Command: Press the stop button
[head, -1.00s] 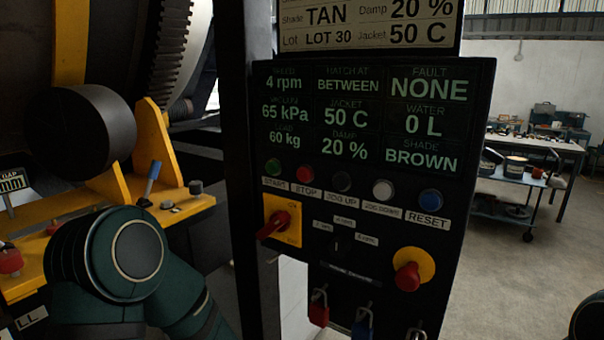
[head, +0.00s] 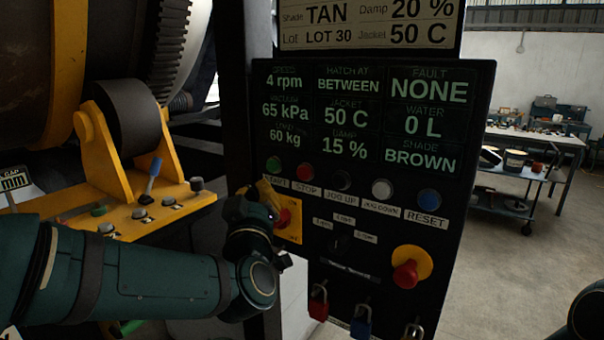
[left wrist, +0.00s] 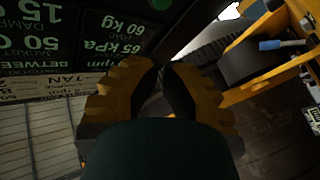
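The red stop button (head: 304,173) sits on the black control panel, second from the left in a row of buttons, above a STOP label (head: 307,191). It is uncovered in the head view. My left gripper (head: 265,192), dark with yellow fingers, is just left of and below it, in front of the panel's left edge near the START label. In the left wrist view the two fingers (left wrist: 160,88) stand apart with a narrow gap and nothing held. The stop button cannot be made out there. My right gripper is out of view.
The green start button (head: 273,164) is close above my left gripper. A red rotary switch (head: 285,217) on a yellow plate is beside it, partly covered. Jog buttons and a blue reset button (head: 429,198) lie right. A red emergency knob (head: 406,274) and padlocks are below.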

